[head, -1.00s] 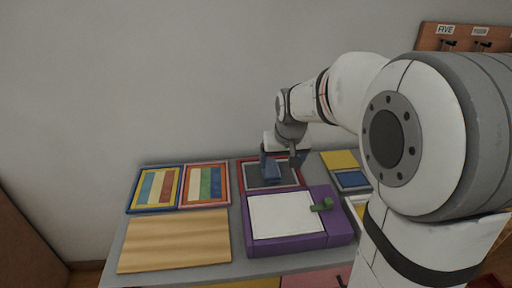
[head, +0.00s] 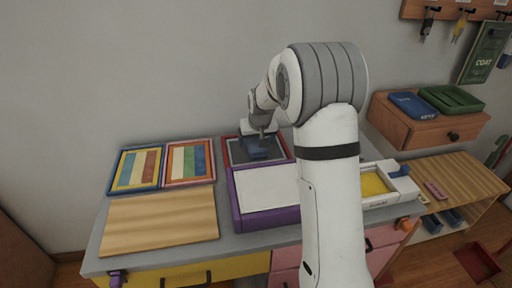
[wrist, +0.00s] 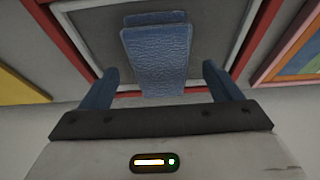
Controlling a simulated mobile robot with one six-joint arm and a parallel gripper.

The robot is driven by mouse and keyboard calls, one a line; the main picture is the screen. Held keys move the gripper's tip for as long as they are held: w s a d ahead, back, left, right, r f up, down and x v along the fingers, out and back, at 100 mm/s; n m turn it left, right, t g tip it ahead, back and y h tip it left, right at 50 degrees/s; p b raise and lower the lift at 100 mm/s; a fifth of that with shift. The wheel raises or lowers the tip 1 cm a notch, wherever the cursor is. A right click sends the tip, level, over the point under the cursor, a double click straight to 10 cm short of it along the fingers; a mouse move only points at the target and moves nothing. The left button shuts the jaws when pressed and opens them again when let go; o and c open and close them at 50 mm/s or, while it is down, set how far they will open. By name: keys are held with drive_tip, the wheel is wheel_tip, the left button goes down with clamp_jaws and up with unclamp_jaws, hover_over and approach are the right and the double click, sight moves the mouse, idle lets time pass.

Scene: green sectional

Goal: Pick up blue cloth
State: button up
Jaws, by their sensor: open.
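The blue cloth (wrist: 155,55), textured and folded, lies on the grey panel of a red-and-white-framed tray (wrist: 82,40). In the head view, this tray (head: 231,150) is at the back of the grey table, and my gripper is over it, with blue visible below it. My gripper (wrist: 160,68) is open, with one blue finger on each side of the cloth's near part in the wrist view. I cannot tell whether the fingers touch the cloth or how high they are above the tray.
A purple box with a white top (head: 265,188) stands just in front of the tray. Two striped framed boards (head: 137,169) and a wooden board (head: 160,220) lie to the left. A white tray with a yellow inside (head: 374,184) is right of my arm. A wall is behind.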

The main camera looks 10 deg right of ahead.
drive_tip(key=shift+w+f, duration=0.15)
drive_tip(key=shift+f, duration=0.25)
drive_tip(key=shift+c, duration=0.2)
drive_tip(key=c, duration=1.1)
